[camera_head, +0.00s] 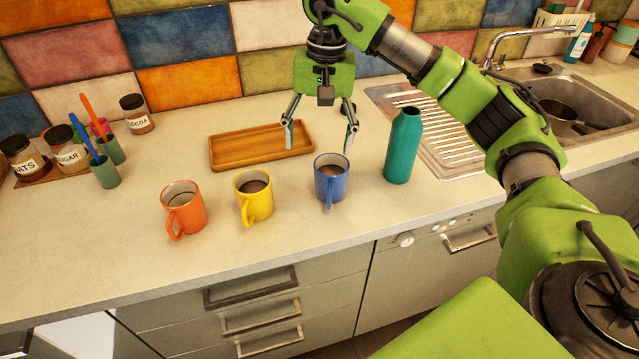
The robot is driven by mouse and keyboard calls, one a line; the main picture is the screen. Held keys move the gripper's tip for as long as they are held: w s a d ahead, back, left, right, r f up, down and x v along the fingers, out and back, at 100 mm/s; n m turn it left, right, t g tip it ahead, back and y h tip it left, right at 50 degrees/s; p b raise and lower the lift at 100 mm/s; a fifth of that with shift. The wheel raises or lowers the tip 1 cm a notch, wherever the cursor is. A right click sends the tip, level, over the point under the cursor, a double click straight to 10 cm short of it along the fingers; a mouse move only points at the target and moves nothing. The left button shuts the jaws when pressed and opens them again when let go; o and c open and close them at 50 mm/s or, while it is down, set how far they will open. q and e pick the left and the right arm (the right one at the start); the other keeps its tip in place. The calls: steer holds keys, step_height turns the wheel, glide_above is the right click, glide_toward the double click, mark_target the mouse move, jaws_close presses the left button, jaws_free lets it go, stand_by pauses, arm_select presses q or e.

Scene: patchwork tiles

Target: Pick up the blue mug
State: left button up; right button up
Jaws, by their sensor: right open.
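The blue mug (331,181) stands upright on the counter, at the right end of a row of three mugs. It holds something dark, and its handle points toward the front edge. My right gripper (319,146) points down with its two fingers spread wide. It is open and empty, above and slightly behind the blue mug. I cannot tell whether the right finger touches the mug's rim. My left gripper is not in view.
A yellow mug (253,197) and an orange mug (184,210) stand to the left. A teal bottle (403,146) stands close on the right. A wooden tray (235,158) lies behind. The sink (600,100) is at the far right. Counter in front is clear.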

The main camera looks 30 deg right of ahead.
mark_target(331, 185)
steer(key=shift+h, duration=0.4)
steer(key=f, duration=0.2)
steer(key=d+f, duration=0.1)
steer(key=f, duration=0.2)
steer(key=d+f, duration=0.1)
steer(key=f, duration=0.1)
steer(key=shift+s+d+f, duration=0.1)
steer(key=shift+s+f, duration=0.1)
steer(key=shift+s, duration=0.2)
steer(key=f, duration=0.1)
steer(key=f+p, duration=0.1)
steer(key=f, duration=0.1)
steer(key=f+p, duration=0.1)
steer(key=shift+s+d+f, duration=0.1)
steer(key=shift+s+f, duration=0.15)
steer(key=shift+f, duration=0.55)
steer(key=shift+w, duration=0.1)
steer(key=c, duration=1.6)
